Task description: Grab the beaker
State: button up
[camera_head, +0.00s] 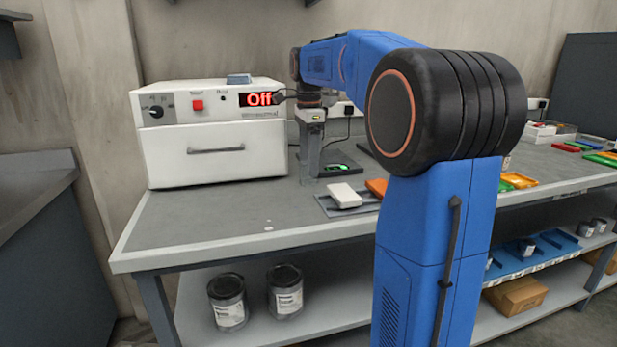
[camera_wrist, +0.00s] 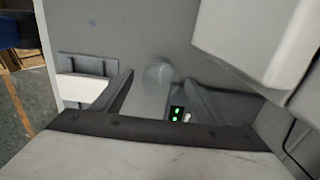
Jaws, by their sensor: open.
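The beaker (camera_wrist: 156,92) is clear glass and shows faintly in the wrist view, between the two fingers of my gripper (camera_wrist: 159,78). A gap seems to show on each side of it. In the head view my gripper (camera_head: 310,160) points down over the bench, left of the scale. I cannot make the beaker out clearly there, as the fingers overlap its place. My gripper is open. A dark scale with a green display (camera_wrist: 177,113) lies close to the beaker; it also shows in the head view (camera_head: 336,168).
A white oven (camera_head: 213,160) reading "Off" stands left of my gripper and close to it. A tray with a white block (camera_head: 344,196) lies in front. The bench top (camera_head: 205,222) is clear at the front left. Cans (camera_head: 286,291) stand on the shelf below.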

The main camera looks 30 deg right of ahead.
jog(key=shift+f, duration=1.15)
jog(key=c, duration=1.1)
